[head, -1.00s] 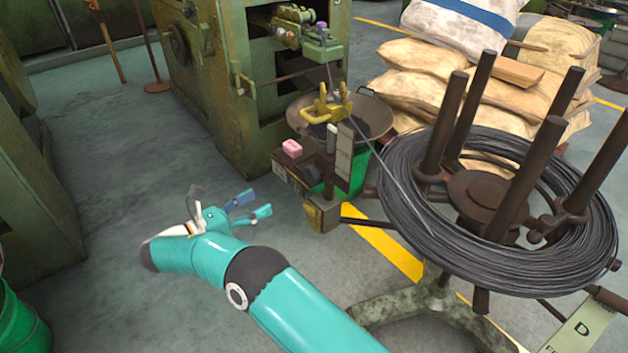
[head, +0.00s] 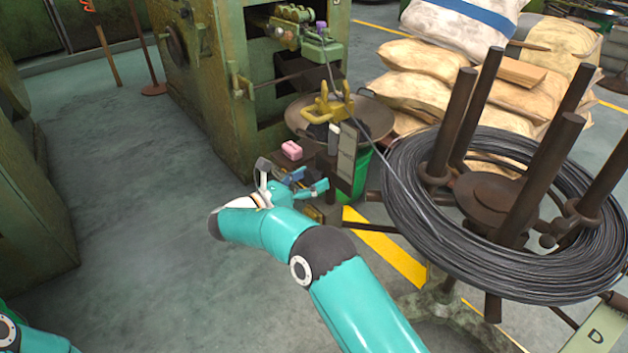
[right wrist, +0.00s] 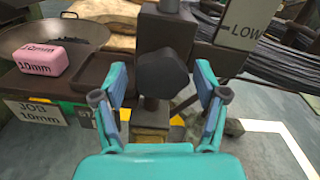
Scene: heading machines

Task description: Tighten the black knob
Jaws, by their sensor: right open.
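The black knob (right wrist: 163,74) is a dark, faceted knob on a dark post in the right wrist view. It stands between and beyond the two fingers of my right gripper (right wrist: 160,88). The fingers are open, with visible space on both sides of the knob, and I cannot tell the exact depth gap. In the head view my right gripper (head: 308,182) is in front of the small stand beside the green machine. The knob is not clearly seen there. My left gripper is out of view.
A pink block marked 10mm (right wrist: 40,58) sits left of the knob. A plate marked LOW (right wrist: 240,28) stands to its right. A wire coil (head: 415,225) on a spool stand is right of my arm. The green machine (head: 210,85) is behind; floor on the left is clear.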

